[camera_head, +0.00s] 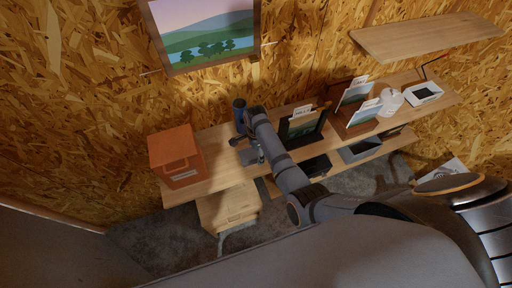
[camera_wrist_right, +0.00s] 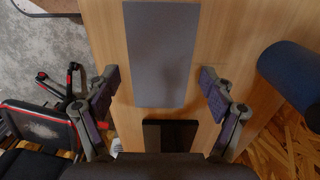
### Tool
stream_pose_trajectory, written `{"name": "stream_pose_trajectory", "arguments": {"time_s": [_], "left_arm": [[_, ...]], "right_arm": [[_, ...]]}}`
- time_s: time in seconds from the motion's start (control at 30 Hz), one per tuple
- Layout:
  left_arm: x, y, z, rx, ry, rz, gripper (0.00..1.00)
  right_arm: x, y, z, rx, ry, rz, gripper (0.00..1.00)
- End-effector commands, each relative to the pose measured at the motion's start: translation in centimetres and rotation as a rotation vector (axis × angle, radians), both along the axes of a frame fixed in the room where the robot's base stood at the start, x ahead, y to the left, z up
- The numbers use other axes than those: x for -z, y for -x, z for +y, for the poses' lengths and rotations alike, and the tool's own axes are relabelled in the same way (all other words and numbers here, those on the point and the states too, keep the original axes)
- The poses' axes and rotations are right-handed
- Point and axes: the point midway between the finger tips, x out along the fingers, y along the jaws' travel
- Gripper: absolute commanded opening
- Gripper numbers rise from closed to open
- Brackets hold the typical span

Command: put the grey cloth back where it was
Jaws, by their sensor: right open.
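The grey cloth (camera_wrist_right: 161,48) lies flat as a neat rectangle on the wooden bench in the right wrist view. In the head view a grey patch of it (camera_head: 249,156) shows beside my right gripper. My right gripper (camera_wrist_right: 160,90) is open, its two fingers apart on either side of the cloth's near part, with nothing between them held. In the head view my right gripper (camera_head: 247,146) is over the bench, partly hidden by my own arm. My left gripper is in neither view.
An orange-brown box (camera_head: 176,157) stands at the bench's left end. A black file holder (camera_head: 303,124) is to the right.

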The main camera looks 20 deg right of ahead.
Motion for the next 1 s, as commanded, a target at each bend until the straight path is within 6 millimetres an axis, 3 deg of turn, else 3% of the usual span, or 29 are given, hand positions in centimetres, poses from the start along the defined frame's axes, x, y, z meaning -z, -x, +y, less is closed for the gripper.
{"name": "stream_pose_trajectory", "arguments": {"time_s": [0.4,0.5,0.7,1.0], "left_arm": [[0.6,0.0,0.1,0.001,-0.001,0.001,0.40],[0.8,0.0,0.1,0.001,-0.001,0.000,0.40],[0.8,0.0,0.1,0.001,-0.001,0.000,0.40],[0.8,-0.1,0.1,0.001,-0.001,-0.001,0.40]], "right_arm": [[-9.0,-0.1,0.1,0.000,-0.002,-0.005,0.83],[-10.5,-0.1,0.1,0.000,-0.001,-0.004,0.83],[-11.7,-0.1,0.1,0.000,0.000,0.000,0.83],[-11.7,-0.1,0.1,0.000,0.000,-0.001,0.83]]}}
